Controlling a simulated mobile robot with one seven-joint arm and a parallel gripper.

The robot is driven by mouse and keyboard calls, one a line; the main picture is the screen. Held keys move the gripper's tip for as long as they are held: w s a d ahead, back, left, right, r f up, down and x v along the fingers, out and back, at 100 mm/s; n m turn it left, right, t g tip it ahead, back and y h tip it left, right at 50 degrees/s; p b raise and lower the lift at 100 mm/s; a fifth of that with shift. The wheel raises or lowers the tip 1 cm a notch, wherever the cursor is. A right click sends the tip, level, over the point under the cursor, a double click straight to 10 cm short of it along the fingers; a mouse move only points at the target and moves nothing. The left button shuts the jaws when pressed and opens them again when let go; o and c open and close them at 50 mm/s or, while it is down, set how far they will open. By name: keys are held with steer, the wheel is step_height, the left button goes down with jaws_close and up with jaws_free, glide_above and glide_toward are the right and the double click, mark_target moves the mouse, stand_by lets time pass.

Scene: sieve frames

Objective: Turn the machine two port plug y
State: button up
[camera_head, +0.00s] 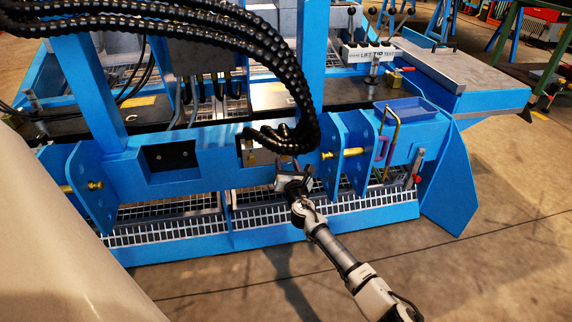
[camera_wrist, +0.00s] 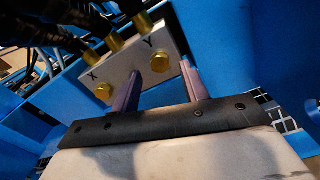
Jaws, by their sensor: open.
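A pale metal port block (camera_wrist: 125,66) is marked X and Y, with a brass plug below each letter. The Y plug (camera_wrist: 160,62) is a round brass head on the right of the block's face. The X plug (camera_wrist: 103,91) is at the lower left. My gripper (camera_wrist: 160,70) is open and empty, its two fingers reaching toward the block. In the wrist view the Y plug appears between the fingertips, slightly beyond them; contact cannot be told. In the head view the block (camera_head: 252,154) is partly hidden by hoses, and my gripper (camera_head: 284,180) is just below it.
Thick black hoses (camera_head: 305,95) loop down to the block from above. Brass fittings (camera_wrist: 116,42) stand on its top. A blue bracket with a brass pin (camera_head: 328,155) stands close to the right of my gripper. A metal grating (camera_head: 170,225) lies below. Open floor is in front.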

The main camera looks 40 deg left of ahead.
mark_target(284, 154)
steer(key=shift+b+x, duration=0.35)
steer(key=shift+x, duration=0.9)
jaws_close()
